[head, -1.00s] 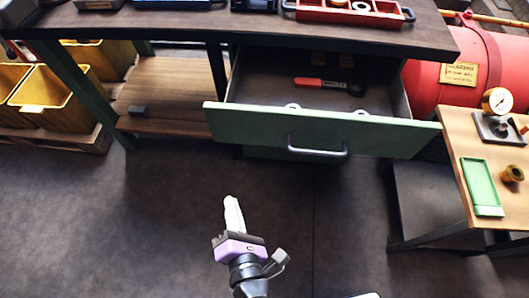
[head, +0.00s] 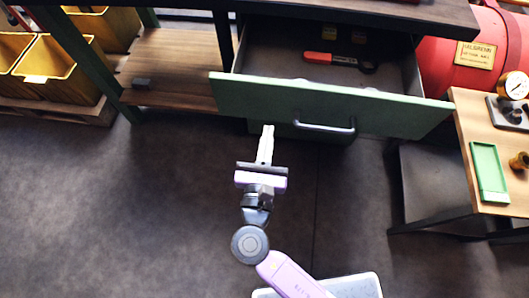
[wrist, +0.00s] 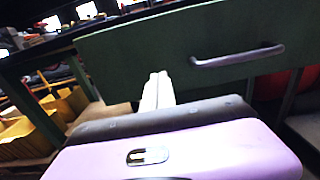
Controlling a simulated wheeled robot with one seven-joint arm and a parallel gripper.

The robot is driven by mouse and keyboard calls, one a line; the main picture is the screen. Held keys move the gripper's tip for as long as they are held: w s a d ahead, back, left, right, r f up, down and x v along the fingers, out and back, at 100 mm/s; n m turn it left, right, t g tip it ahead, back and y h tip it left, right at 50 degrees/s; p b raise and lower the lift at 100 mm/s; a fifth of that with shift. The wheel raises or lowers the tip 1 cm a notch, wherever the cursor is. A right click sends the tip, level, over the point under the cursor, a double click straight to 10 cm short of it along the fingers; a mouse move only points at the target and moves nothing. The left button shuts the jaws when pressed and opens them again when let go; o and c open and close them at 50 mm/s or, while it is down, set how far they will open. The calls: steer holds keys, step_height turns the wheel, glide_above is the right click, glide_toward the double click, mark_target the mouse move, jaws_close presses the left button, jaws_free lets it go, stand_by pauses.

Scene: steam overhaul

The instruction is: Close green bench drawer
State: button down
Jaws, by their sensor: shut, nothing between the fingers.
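The green bench drawer (head: 385,108) is pulled out under the bench, its inside showing from above. Its front has a grey bar handle (head: 325,128), which also shows in the wrist view (wrist: 237,56). My gripper (head: 268,130) is shut and empty, its pale fingers together. It is in front of the drawer front, to the left of the handle. In the wrist view the fingertips (wrist: 159,76) overlap the lower part of the green front (wrist: 140,50); I cannot tell whether they touch it.
A red-handled tool (head: 330,58) lies in the drawer. A wooden side table (head: 465,120) with a green tray (head: 489,172) and a gauge stands at the right, by a red tank (head: 480,45). Yellow bins (head: 45,70) stand at the left. The floor in front is clear.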

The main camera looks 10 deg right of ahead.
mark_target(273, 108)
steer(key=shift+x, duration=2.65)
steer(key=shift+w+d, duration=0.15)
steer(key=shift+w, duration=0.3)
steer(key=b+x, duration=0.5)
steer(key=x, duration=2.1)
steer(key=shift+w+d+f, duration=0.1)
steer(key=shift+w+d, duration=0.05)
steer(key=shift+w, duration=0.1)
steer(key=shift+w+b, duration=0.2)
steer(key=shift+b, duration=0.1)
steer(key=shift+w+d+r, duration=0.1)
steer(key=shift+w+r, duration=0.05)
steer(key=shift+r, duration=0.15)
steer(key=shift+d, duration=0.1)
